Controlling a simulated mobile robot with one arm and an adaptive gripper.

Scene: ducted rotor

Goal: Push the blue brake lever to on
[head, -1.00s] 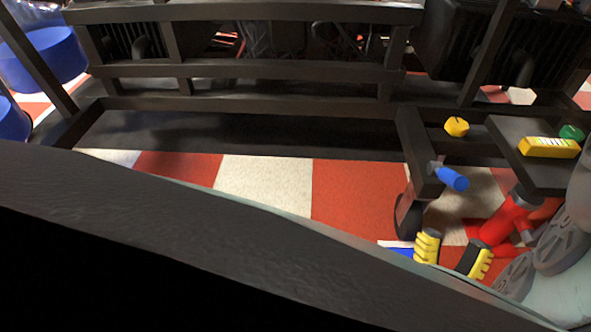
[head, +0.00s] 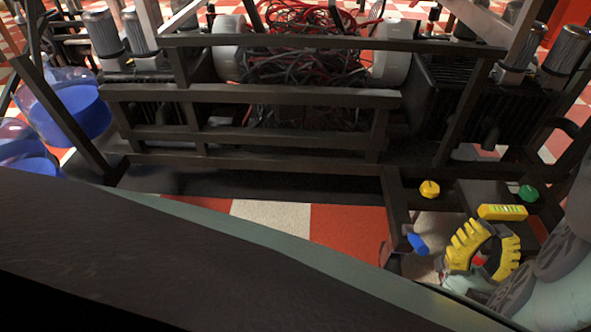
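The blue brake lever (head: 418,244) sticks out from the dark frame post at the lower right. Its handle points to the right and slightly down in the head view. My gripper (head: 490,230), with yellow ribbed fingers, is just right of the lever, with a gap in the picture between them. The fingers are apart, with a reddish patch showing through between them, and I see nothing held. Whether the lever stands at on or off cannot be told; no marking is readable.
A yellow knob (head: 429,189), a yellow labelled bar (head: 502,212) and a green knob (head: 528,193) sit on the dark frame near my gripper. Dark rails (head: 260,165) cross the middle. Blue containers (head: 75,110) stand at the left. Red and white floor shows below the rails.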

